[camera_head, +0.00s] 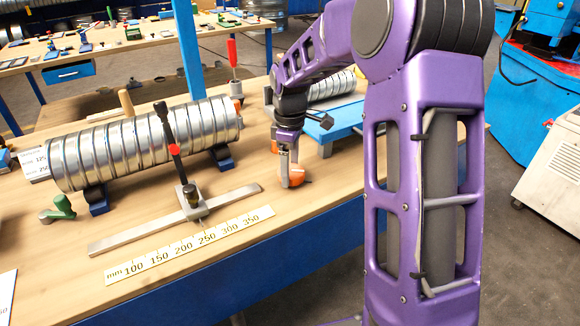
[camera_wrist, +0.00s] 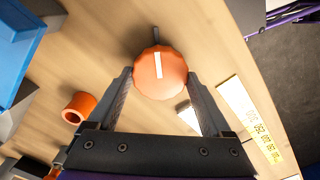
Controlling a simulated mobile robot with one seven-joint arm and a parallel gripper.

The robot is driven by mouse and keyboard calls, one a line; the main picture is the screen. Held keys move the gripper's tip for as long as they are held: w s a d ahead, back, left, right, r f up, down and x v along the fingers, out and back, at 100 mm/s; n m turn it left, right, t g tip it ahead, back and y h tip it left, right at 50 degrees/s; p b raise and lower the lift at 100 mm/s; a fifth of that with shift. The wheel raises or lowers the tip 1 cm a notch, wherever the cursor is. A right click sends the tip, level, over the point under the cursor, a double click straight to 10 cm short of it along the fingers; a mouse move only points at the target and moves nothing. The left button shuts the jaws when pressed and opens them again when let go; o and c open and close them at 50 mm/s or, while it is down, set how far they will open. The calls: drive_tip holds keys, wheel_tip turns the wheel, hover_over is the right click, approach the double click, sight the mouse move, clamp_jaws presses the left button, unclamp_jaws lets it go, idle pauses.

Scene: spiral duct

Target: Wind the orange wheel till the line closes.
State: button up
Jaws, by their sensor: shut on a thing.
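The orange wheel (camera_head: 299,175) sits low over the bench, to the right of the long ruler, partly hidden by my gripper in the head view. In the wrist view the orange wheel (camera_wrist: 150,82) is round with a scalloped edge and carries a white line on its face, running nearly up and down and leaning slightly. My gripper (camera_head: 288,180) points down at the wheel. In the wrist view my gripper (camera_wrist: 160,77) has one finger on each side of the wheel, shut on it.
A ribbed metal duct (camera_head: 140,145) lies on blue supports at left, with a black clamp-like tool (camera_head: 168,130) before it. A ruler (camera_head: 190,245) lies near the bench's front edge. A blue stand (camera_head: 340,125) is behind my gripper. An orange hollow ring (camera_wrist: 80,107) lies left of the wheel.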

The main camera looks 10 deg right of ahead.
drive_tip(key=m+p, duration=0.1)
drive_tip(key=m, duration=0.4)
drive_tip(key=shift+r+m+p, duration=0.1)
drive_tip(key=shift+m+p, duration=0.3)
drive_tip(key=m+p, duration=0.1)
drive_tip(key=m, duration=0.4)
drive_tip(key=shift+w+d, duration=0.1)
drive_tip(key=m+p, duration=0.1)
drive_tip(key=m, duration=0.4)
drive_tip(key=shift+m, duration=0.4)
drive_tip(key=m+p, duration=0.2)
drive_tip(key=m, duration=0.3)
drive_tip(key=shift+d+m, duration=0.15)
drive_tip(key=shift+m, duration=0.25)
